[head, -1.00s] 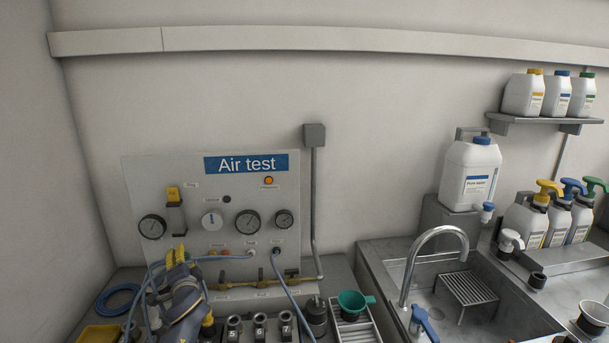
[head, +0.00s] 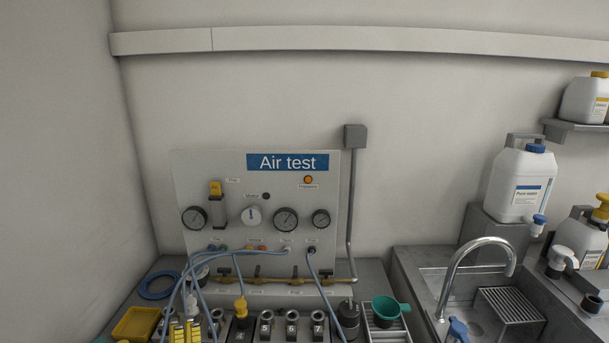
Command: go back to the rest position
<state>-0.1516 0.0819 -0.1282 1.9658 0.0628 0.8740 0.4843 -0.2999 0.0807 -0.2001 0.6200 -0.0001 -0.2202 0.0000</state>
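My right gripper is out of view.
A yellow-topped connector (head: 240,306) stands left of numbered sockets (head: 291,325). Blue hoses hang from the panel. A yellow tray (head: 136,324) and a coiled blue hose (head: 159,285) are at left. A green funnel (head: 386,308) and a sink tap (head: 478,256) are at right.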

